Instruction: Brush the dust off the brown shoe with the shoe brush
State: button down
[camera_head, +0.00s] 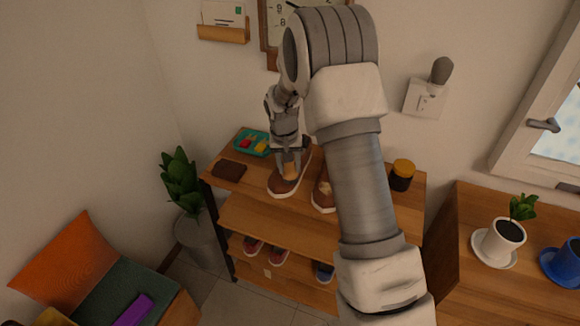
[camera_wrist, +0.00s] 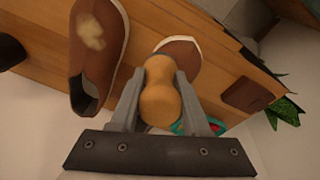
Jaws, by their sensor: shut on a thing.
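A pair of brown shoes with pale soles stands on the top shelf of the wooden rack. The right shoe (camera_head: 325,188) has a pale dusty patch on its top; this shoe and patch also show at left in the wrist view (camera_wrist: 95,60). The left shoe (camera_head: 285,186) is partly hidden by my gripper (camera_head: 289,160), and only its toe (camera_wrist: 182,52) shows behind the brush in the wrist view. My gripper is shut on the shoe brush's rounded wooden handle (camera_wrist: 160,98), over the left shoe. The bristles are hidden, so I cannot tell whether they touch it.
The rack's top shelf (camera_head: 225,187) also bears a dark brown block (camera_head: 229,170), a teal tray (camera_head: 245,145) with coloured things, and a dark jar with a yellow lid (camera_head: 402,175). More shoes (camera_head: 265,250) stand below. A plant (camera_head: 182,185) is left of the rack.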

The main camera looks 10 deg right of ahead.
jog(key=shift+w+a, duration=0.85)
jog(key=shift+a, duration=0.35)
jog(key=shift+w+a, duration=0.85)
jog(key=shift+a, duration=0.3)
jog(key=shift+r, duration=0.15)
jog(key=shift+s+a+r+p, duration=0.15)
jog(key=shift+r+p, duration=0.35)
jog(key=shift+r, duration=0.45)
jog(key=shift+s+a+r+p, duration=0.15)
jog(key=shift+r+p, duration=0.3)
jog(key=shift+r, duration=0.55)
jog(key=shift+s+a+r+p, duration=0.15)
jog(key=shift+r+p, duration=0.35)
jog(key=shift+r, duration=0.45)
jog(key=shift+d, duration=0.1)
jog(key=r, duration=0.1)
jog(key=r+p, duration=0.1)
jog(key=r, duration=0.1)
jog(key=shift+s, duration=0.25)
